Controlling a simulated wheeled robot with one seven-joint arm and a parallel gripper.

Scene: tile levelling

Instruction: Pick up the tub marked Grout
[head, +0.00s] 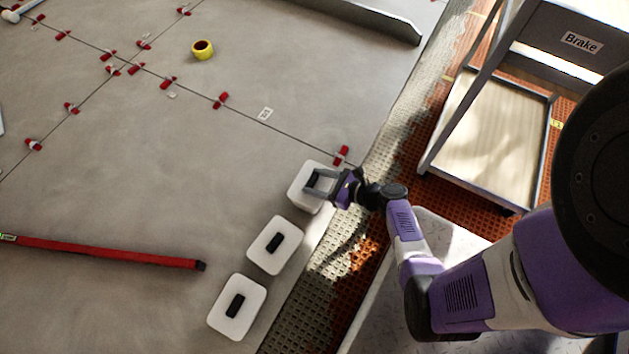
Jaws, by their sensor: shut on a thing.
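Three white tubs with dark handles or labels on top stand in a slanting row along the right edge of the grey tiles. The farthest tub (299,196) is under my gripper (314,182), whose fingers are closed around the dark piece on its top. The middle tub (262,257) and the nearest tub (225,317) stand apart from it. No lettering on any tub can be read here, so I cannot tell which is marked Grout. I cannot tell whether the held tub is off the floor.
Red clips (221,100) line the tile joints. A yellow tape roll (203,49) lies at the back. A red level (110,252) lies at the left. A cart marked Brake (538,52) stands at the right. Bare tile lies left of the tubs.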

